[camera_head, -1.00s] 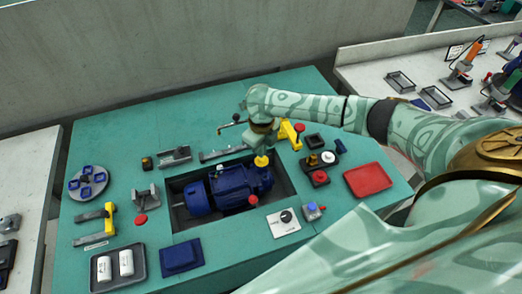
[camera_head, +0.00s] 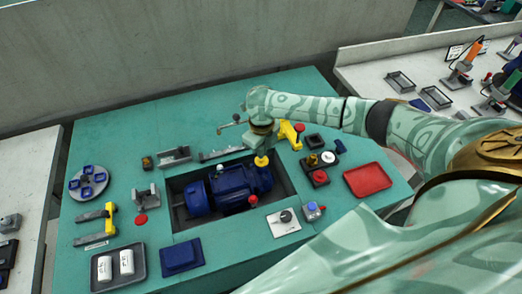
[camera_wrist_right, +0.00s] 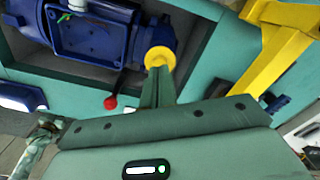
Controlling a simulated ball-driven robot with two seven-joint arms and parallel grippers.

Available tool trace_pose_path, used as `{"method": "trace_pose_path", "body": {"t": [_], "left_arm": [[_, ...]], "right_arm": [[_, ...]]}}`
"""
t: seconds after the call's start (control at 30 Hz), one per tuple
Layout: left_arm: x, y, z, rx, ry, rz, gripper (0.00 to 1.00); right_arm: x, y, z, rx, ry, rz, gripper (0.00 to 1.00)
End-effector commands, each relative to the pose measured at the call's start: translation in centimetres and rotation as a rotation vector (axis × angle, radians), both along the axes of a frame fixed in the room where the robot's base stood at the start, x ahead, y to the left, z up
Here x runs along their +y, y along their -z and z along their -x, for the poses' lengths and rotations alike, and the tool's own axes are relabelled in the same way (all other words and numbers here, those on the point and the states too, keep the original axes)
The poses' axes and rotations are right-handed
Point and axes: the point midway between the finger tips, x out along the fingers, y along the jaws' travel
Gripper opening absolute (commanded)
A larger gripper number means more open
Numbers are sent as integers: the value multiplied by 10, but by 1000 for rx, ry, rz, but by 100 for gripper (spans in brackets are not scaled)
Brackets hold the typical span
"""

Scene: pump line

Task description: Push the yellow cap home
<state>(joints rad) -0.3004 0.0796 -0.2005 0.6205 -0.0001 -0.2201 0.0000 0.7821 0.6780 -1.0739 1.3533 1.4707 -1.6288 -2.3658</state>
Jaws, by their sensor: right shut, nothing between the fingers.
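The yellow cap (camera_head: 261,161) sits at the right end of the blue pump (camera_head: 228,187), which lies in a dark recess in the teal table. My right gripper (camera_head: 262,151) is shut and empty, pointing down with its fingertips at the top of the cap. In the right wrist view, the closed fingers (camera_wrist_right: 158,75) reach to the yellow cap (camera_wrist_right: 160,57) and partly cover it. I cannot tell how deep the cap sits. My left gripper is not in view.
A yellow clamp (camera_head: 289,134) stands close to the right of my right gripper. A red tray (camera_head: 368,179) and a grey plate with a knob (camera_head: 284,222) lie to the right and front. A blue block (camera_head: 181,257) and a tray with white cylinders (camera_head: 104,270) are at front left.

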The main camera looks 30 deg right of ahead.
Motion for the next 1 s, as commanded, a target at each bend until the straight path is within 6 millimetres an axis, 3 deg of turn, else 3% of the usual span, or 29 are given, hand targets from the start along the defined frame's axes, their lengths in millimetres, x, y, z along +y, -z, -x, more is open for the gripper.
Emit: {"method": "trace_pose_path", "body": {"t": [1.0], "left_arm": [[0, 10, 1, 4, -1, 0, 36]], "right_arm": [[0, 16, 0, 1, 0, 0, 0]]}}
